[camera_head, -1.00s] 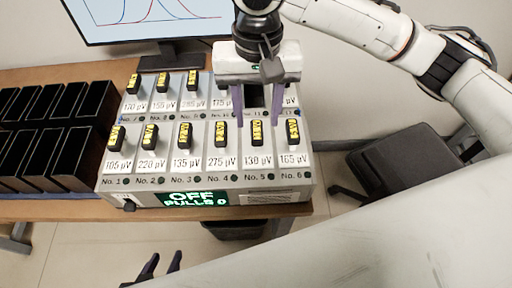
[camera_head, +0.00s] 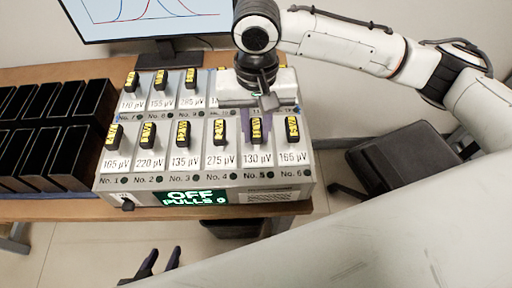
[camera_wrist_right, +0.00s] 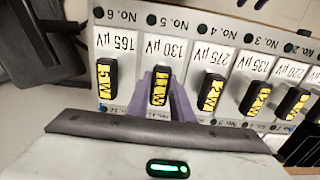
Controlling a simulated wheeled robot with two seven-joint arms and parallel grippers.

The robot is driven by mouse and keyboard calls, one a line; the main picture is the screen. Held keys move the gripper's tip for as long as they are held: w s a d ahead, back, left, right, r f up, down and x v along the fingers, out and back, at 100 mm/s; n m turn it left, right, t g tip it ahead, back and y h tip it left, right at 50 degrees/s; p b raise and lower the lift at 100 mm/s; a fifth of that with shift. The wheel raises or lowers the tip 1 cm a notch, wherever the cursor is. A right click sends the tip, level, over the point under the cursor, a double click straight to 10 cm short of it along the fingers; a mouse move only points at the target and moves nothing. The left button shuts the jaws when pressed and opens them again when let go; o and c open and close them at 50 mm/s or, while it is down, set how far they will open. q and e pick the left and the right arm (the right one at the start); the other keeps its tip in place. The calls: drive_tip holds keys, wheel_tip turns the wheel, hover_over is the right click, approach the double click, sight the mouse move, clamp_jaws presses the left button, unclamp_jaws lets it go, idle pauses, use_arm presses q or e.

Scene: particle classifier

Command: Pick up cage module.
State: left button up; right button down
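The cage modules are upright, grey-white units in a rack (camera_head: 222,196), each with a black handle, a yellow tag and a µV label. My right gripper is over module No. 5 (camera_head: 257,158), marked 130 µV, in the front row. Its purple fingers (camera_head: 257,128) stand on both sides of that handle and look shut on it. The right wrist view shows the fingers (camera_wrist_right: 161,97) close against the handle (camera_wrist_right: 160,87). The module looks seated in line with its neighbours. My left gripper (camera_head: 162,262) is low in the head view, empty, with its fingertips apart.
Black empty bins (camera_head: 45,155) stand left of the rack on the wooden table (camera_head: 60,208). A monitor (camera_head: 150,18) stands behind. The rack display (camera_head: 192,198) reads OFF, PULLS 0. A dark chair (camera_head: 395,165) is at the right. The right hand covers part of the back row.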

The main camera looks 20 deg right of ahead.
idle(0.3)
drive_tip(key=shift+r, duration=0.1)
drive_tip(key=shift+w+r, duration=0.1)
drive_tip(key=shift+r, duration=0.35)
wheel_tip(320, 180, up, 17)
drive_tip(key=p, duration=0.2)
idle(0.3)
